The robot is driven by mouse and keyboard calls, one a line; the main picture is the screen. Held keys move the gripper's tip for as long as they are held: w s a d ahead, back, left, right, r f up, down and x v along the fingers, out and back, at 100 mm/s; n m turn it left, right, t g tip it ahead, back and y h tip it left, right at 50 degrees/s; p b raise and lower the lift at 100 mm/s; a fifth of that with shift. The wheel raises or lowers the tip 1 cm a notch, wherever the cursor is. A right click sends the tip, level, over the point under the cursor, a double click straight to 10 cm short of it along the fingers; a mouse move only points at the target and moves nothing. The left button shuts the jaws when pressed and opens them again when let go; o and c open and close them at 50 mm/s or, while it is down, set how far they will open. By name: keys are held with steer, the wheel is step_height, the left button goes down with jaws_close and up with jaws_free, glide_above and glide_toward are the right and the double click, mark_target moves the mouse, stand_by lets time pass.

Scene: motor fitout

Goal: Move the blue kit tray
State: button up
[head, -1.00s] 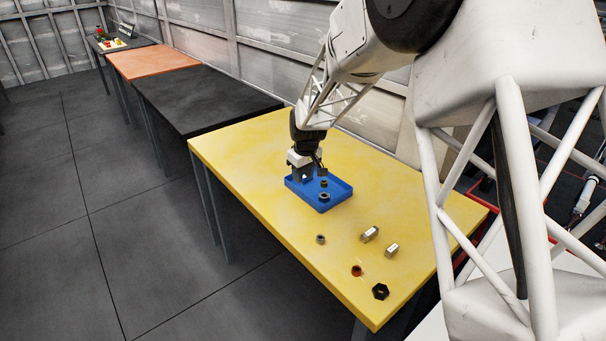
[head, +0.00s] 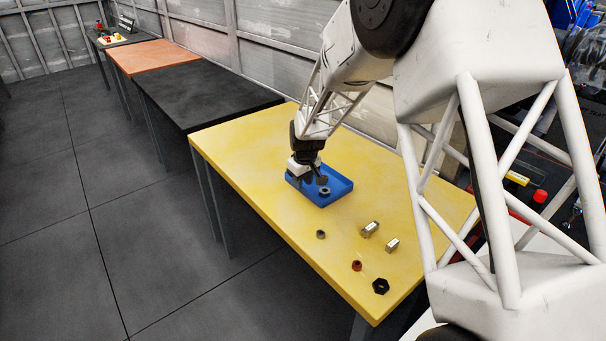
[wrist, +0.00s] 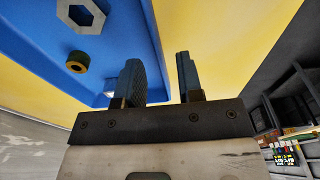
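The blue kit tray (head: 337,194) lies on the yellow table, a shallow open box with low walls. In the wrist view the tray (wrist: 110,22) fills the upper left. It holds a grey hex nut (head: 325,191) and a dark ring with a brassy face (wrist: 77,62). My gripper (head: 312,182) is at the tray's left end in the head view. In the wrist view my gripper (wrist: 160,75) is open, with the tray's edge between its fingers: one finger over the tray side, the other over yellow table. Whether either finger touches the wall cannot be told.
On the yellow table (head: 250,155), in front of the tray, lie a grey nut (head: 321,234), two metal blocks (head: 370,229) (head: 393,245), a reddish ring (head: 357,266) and a black hex nut (head: 381,286). A black table (head: 205,95) and an orange table (head: 152,60) stand beyond.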

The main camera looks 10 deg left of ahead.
steer(key=shift+w+a+f, duration=0.1)
steer(key=shift+w+f, duration=0.05)
steer(key=shift+f, duration=1.15)
jaws_close()
